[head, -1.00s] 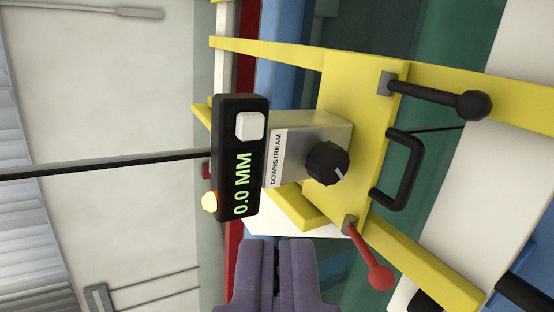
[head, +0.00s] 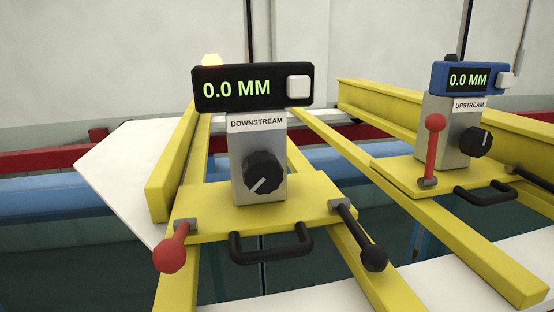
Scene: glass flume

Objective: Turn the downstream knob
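The downstream knob (head: 262,172) is black and ridged, with a white pointer mark aimed down and to the left. It sits on the front of a grey box (head: 245,148) labelled DOWNSTREAM. Nothing touches the knob. My gripper is out of this view.
A red-balled lever (head: 172,250), black handle (head: 271,246) and black-balled lever (head: 365,245) stick out in front of the yellow carriage (head: 317,208). At right is the upstream carriage with its knob (head: 476,142), blue display (head: 470,79) and raised red lever (head: 433,150). Yellow rails (head: 448,240) run between.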

